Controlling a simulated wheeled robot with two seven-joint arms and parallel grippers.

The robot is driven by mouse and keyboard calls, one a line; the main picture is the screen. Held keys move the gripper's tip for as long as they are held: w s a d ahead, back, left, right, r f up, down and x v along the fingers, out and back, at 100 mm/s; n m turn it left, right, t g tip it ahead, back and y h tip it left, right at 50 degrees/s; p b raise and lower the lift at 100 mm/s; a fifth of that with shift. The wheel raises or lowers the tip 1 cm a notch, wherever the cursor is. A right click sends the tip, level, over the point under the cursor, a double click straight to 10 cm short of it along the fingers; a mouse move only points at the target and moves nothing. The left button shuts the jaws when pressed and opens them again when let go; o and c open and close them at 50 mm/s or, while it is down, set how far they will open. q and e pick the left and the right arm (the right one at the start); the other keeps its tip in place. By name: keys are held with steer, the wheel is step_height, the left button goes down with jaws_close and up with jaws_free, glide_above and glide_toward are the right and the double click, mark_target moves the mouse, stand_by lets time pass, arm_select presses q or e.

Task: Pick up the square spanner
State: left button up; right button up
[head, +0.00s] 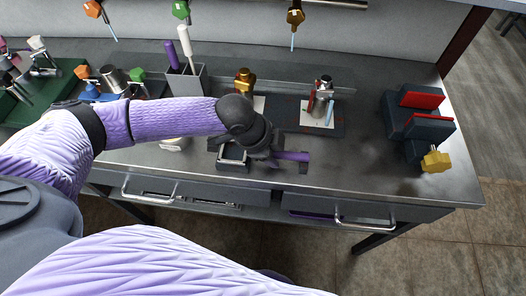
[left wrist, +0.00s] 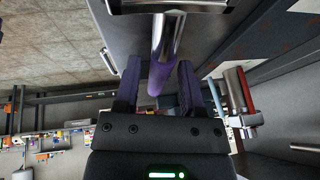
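The square spanner has a purple handle (head: 291,156) and shows beside my left gripper in the head view. In the left wrist view its bright metal shaft (left wrist: 168,38) runs up toward a metal-rimmed box, and its purple handle (left wrist: 160,76) lies between the fingers. My left gripper (left wrist: 158,78) is open around the handle, with a narrow gap on each side. In the head view my left gripper (head: 284,160) is over the bench's front edge, partly hiding the spanner. My right gripper is not in view.
The small metal-rimmed box (head: 232,158) stands left of the handle. A metal fixture (head: 322,95) on a dark mat is behind. A red-jawed vise (head: 418,118) stands at right. Drawer handles (head: 362,222) jut below the bench edge. The bench between mat and vise is clear.

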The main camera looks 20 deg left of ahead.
arm_select(q)
jaws_close()
step_height(320, 180, up, 10)
steer(key=p, duration=0.3)
steer(key=shift+f, duration=0.1)
